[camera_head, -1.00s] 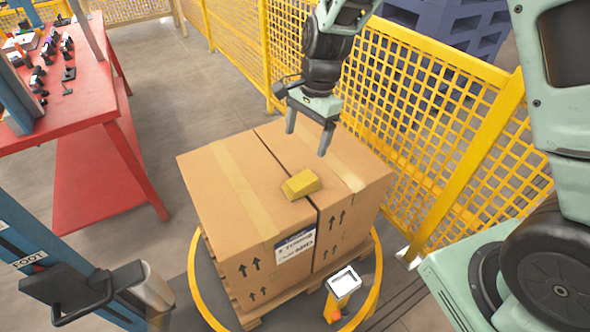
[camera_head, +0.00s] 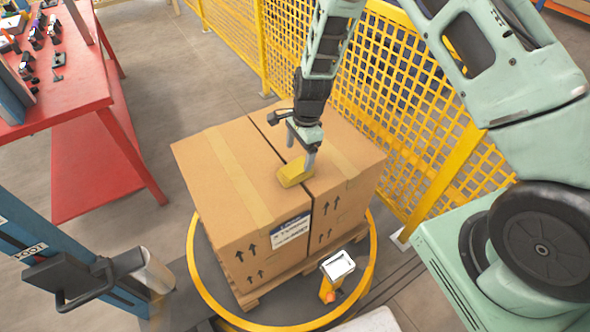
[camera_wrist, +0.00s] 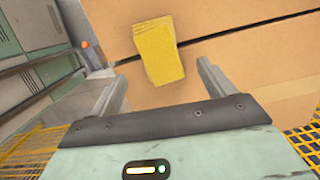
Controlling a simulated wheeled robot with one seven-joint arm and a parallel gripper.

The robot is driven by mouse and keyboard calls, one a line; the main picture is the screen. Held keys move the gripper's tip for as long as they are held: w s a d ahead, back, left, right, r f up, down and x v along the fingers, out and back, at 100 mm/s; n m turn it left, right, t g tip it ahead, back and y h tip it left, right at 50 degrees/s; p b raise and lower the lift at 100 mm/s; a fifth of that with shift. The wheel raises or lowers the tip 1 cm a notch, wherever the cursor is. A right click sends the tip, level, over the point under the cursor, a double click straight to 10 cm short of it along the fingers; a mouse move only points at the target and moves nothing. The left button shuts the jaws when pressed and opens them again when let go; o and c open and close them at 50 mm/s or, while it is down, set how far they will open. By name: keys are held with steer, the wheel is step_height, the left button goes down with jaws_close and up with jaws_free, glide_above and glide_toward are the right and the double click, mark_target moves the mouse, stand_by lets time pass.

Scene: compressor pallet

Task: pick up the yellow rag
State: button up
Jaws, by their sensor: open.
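The yellow rag (camera_head: 294,173) lies folded as a small block on top of the cardboard boxes (camera_head: 232,165), by the seam between them. It also shows in the wrist view (camera_wrist: 160,50), ahead of my gripper and partly between the lines of its two fingers. My gripper (camera_head: 300,152) is open and points down just above and behind the rag in the head view. In the wrist view my gripper (camera_wrist: 165,82) has its fingers wide apart, with nothing held. Whether a finger touches the rag cannot be told.
The boxes stand on a wooden pallet (camera_head: 252,299) inside a yellow ring (camera_head: 213,296). A yellow mesh fence (camera_head: 415,110) runs close behind and to the right. A red workbench (camera_head: 75,92) with tools is at the left. A yellow post with a screen (camera_head: 338,267) stands in front.

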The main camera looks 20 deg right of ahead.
mark_target(295, 168)
steer(key=shift+s+a+f+p, duration=0.1)
steer(key=shift+a+f+p, duration=0.2)
steer(key=shift+f, duration=0.6)
steer(key=shift+a+f+p, duration=0.1)
steer(key=shift+f+p, duration=0.3)
steer(key=shift+f, duration=0.45)
steer(key=shift+s+a+f+p, duration=0.1)
steer(key=shift+a+f+p, duration=0.2)
steer(key=shift+f, duration=0.6)
steer(key=shift+d, duration=0.1)
steer(key=c, duration=1.2)
steer(key=shift+o, duration=0.2)
steer(key=shift+r, duration=0.1)
step_height(295, 168, up, 10)
steer(key=b, duration=0.2)
steer(key=shift+o, duration=0.9)
